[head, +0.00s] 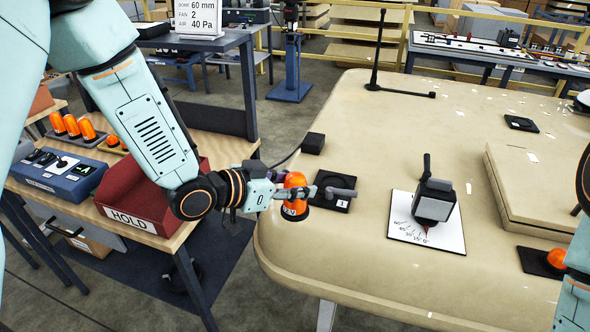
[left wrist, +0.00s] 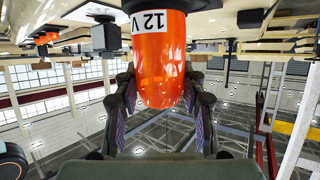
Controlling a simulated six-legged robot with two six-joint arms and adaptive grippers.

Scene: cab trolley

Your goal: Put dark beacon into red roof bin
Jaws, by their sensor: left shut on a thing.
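My left gripper (head: 284,195) is shut on an orange beacon (head: 296,181) at the left edge of the beige cab roof (head: 400,150). The beacon is upright, has a dark base and a white label, and shows no clear glow. In the left wrist view the fingers (left wrist: 161,110) flank its orange dome (left wrist: 160,65), whose label reads "12 V". Whether its base touches the roof I cannot tell. A red bin (head: 125,216) marked "HOLD" stands on the wooden bench to the left, partly hidden by my left arm. My right gripper is out of view.
Another orange beacon (head: 556,258) sits on a dark pad at the right. A dark pad marked 1 (head: 333,199) and an angle gauge on a white plate (head: 432,215) lie on the roof. Several orange beacons (head: 72,126) and a blue box (head: 60,178) stand on the bench.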

